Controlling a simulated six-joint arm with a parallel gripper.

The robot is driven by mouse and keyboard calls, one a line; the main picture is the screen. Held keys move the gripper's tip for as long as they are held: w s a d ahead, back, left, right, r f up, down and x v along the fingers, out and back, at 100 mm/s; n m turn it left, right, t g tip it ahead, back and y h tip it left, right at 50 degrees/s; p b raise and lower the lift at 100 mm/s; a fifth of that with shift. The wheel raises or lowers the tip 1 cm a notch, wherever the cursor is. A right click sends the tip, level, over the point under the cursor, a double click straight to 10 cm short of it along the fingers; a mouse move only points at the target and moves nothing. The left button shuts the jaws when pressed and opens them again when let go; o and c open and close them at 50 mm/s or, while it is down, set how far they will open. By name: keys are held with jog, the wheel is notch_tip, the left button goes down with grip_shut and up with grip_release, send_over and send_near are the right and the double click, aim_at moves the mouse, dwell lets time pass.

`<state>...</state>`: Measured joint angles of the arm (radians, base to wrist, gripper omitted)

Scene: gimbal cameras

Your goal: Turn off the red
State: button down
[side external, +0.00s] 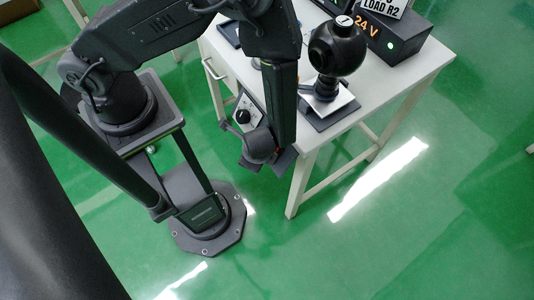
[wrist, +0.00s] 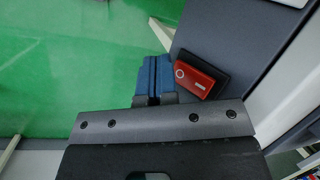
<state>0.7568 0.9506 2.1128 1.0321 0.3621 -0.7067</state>
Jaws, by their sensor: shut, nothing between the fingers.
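A red rocker switch (wrist: 199,77) with a circle mark at its upper left and a line mark near its lower right sits in a black frame on a dark panel (wrist: 222,33). Which half is pressed in, I cannot tell. My gripper (wrist: 153,79) is shut and empty. Its blue fingertips are just left of the switch and look apart from it, though the depth between them is unclear. In the side external view, my gripper (side external: 266,162) hangs low at the table's near edge. The red switch is not visible in that view.
The white table (side external: 410,70) holds a black round device (side external: 337,47) on a stand and a dark "24 V" box (side external: 385,45) with a lit green light. Green floor is open around the table.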

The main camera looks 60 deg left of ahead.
jog(key=shift+w+f, duration=0.1)
dwell(0.6)
jog(key=shift+w+f, duration=0.2)
jog(key=shift+w, duration=0.05)
jog(key=shift+w+f, duration=0.2)
jog(key=shift+w, duration=0.05)
dwell(0.7)
jog(key=shift+s+r, duration=0.1)
jog(key=shift+s+r, duration=0.4)
jog(key=shift+s, duration=0.1)
dwell(0.3)
jog(key=s+r, duration=0.1)
jog(key=s, duration=0.1)
jog(key=s+r, duration=0.2)
jog(key=shift+r, duration=0.1)
dwell(0.4)
